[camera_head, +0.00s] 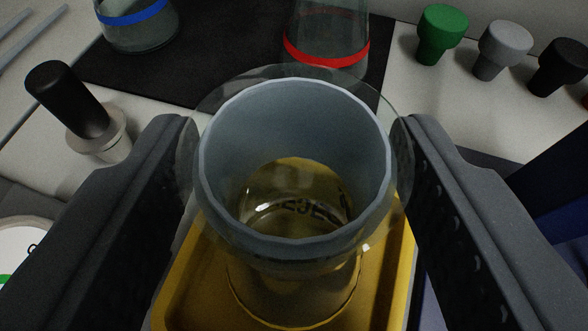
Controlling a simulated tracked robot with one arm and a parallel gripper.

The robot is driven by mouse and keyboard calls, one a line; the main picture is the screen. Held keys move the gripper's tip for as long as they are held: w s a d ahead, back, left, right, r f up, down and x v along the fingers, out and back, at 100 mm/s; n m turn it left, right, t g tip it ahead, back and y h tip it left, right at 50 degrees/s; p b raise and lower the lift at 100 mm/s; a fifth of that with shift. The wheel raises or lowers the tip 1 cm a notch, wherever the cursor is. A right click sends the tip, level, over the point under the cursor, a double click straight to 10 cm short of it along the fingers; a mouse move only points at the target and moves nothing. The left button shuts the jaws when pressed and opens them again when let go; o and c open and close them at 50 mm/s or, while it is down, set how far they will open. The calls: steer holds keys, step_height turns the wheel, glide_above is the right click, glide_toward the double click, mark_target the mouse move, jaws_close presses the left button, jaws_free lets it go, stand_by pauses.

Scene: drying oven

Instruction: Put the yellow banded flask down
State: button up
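The yellow banded flask (296,235) is clear glass with a wide round mouth, seen from above in the head view. A thin see-through flange surrounds the mouth. A yellowish band curves around its lower part, and dark lettering shows through the mouth. My gripper (295,128) has one dark finger on each side of the flask, and the fingertips meet the flange at left and right. It appears shut on the flask. The flask is over a yellow tray (180,290). Whether its base touches the tray is hidden.
A red banded flask (327,45) stands close behind on a black mat (220,65), with a blue banded flask (138,22) at back left. A black-handled knob (68,100) stands at left. Green (441,32), grey (502,47) and black (560,66) stoppers stand at back right.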

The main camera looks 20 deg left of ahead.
steer(key=shift+r, duration=0.15)
steer(key=shift+s+d+r, duration=0.15)
steer(key=shift+s+r, duration=0.15)
steer(key=shift+s, duration=0.2)
steer(key=v, duration=1)
steer(key=shift+s+d, duration=0.15)
steer(key=shift+s, duration=0.25)
